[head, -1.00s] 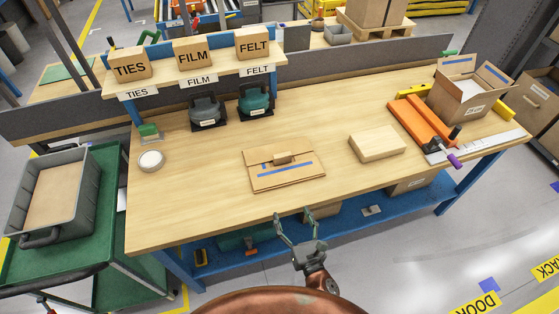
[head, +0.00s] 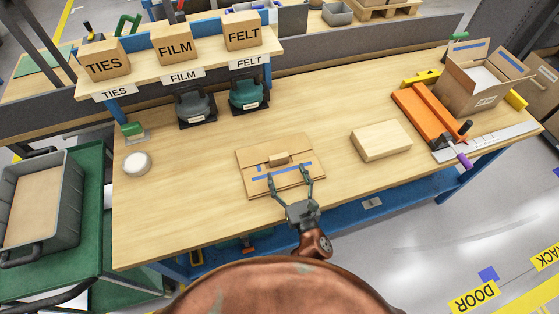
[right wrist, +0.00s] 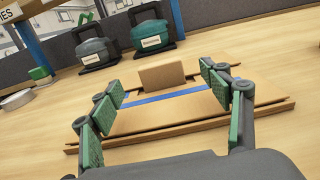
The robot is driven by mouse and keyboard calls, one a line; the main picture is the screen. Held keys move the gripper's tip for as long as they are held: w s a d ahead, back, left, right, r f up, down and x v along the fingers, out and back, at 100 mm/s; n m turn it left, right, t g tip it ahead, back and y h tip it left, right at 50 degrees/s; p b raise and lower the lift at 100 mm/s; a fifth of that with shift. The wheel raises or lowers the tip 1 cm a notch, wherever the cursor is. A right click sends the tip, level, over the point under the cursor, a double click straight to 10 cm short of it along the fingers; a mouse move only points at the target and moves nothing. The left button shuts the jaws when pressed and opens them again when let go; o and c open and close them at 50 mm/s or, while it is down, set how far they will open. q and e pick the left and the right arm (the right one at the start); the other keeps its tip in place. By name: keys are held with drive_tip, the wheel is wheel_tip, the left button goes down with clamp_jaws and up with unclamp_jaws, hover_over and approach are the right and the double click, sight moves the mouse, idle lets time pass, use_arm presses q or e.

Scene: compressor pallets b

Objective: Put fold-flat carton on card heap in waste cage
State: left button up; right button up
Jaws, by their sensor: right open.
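The fold-flat carton (head: 262,183) lies flat on the wooden workbench (head: 200,210), brown with a blue stripe and a small raised cardboard block or tab (head: 279,158) on top. My right gripper (head: 291,182) is open, its two fingers reaching over the carton's near edge toward the tab. In the right wrist view the carton (right wrist: 190,112) lies ahead between and beyond the open fingers (right wrist: 165,112), and the tab (right wrist: 162,75) stands apart from them. My left gripper is not in view. No waste cage or card heap can be made out.
A pale wooden block (head: 381,140) lies right of the carton. An orange fixture (head: 425,115) and an open box (head: 482,85) stand at the right end. A white roll (head: 137,163) is at left.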

sight(279, 156)
drive_tip(key=shift+x, duration=1)
drive_tip(key=x, duration=0.5)
drive_tip(key=shift+a+f, duration=0.15)
drive_tip(key=shift+a, duration=0.05)
drive_tip(key=shift+w+a+b, duration=0.1)
drive_tip(key=shift+w+b, duration=0.2)
drive_tip(key=shift+w, duration=0.15)
drive_tip(key=shift+c, duration=1.4)
drive_tip(key=c, duration=1)
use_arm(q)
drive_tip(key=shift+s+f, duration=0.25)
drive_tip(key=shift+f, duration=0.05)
use_arm(e)
drive_tip(key=shift+c, duration=0.9)
